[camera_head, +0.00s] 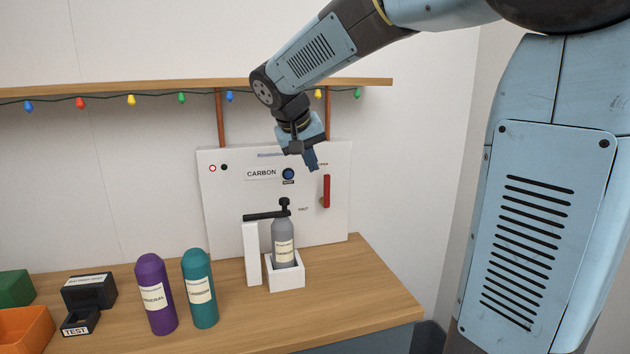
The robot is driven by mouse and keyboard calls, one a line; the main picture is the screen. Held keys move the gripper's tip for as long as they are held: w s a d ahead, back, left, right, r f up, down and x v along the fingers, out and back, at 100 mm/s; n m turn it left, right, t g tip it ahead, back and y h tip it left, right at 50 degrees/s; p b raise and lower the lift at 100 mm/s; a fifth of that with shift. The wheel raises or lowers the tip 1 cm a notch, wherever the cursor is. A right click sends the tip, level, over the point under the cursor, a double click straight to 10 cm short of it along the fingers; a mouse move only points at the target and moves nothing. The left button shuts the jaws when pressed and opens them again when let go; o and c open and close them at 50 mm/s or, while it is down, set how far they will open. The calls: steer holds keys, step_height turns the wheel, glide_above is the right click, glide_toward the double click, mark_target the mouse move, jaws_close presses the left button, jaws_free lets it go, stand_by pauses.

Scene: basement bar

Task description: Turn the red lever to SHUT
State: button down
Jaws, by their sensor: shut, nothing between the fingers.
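The red lever (326,191) stands upright on the right part of the white panel (226,215). A small brownish pivot shows at its lower end. A label partly hidden by my gripper is near its top; a label that seems to read SHUT (303,209) is to the lower left of it. My gripper (313,165) is shut and empty. In the picture it is just up and left of the lever's top. I cannot tell its distance from the panel, but no contact is visible.
A grey bottle (284,242) stands in a white holder (287,278) before the panel, under a black arm on a white post (252,254). Purple (153,295) and teal (199,288) bottles stand left. A shelf (170,87) with string lights runs above. The counter's right front is clear.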

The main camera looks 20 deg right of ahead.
steer(key=w+a+f+h, duration=0.1)
steer(key=w+a, duration=0.3)
steer(key=w, duration=0.4)
glide_toward(327, 192)
steer(key=w+f, duration=0.3)
steer(key=f, duration=0.1)
steer(key=shift+d, duration=0.65)
steer(key=shift+a+r, duration=0.1)
steer(key=shift+a, duration=0.05)
steer(key=shift+w, duration=0.1)
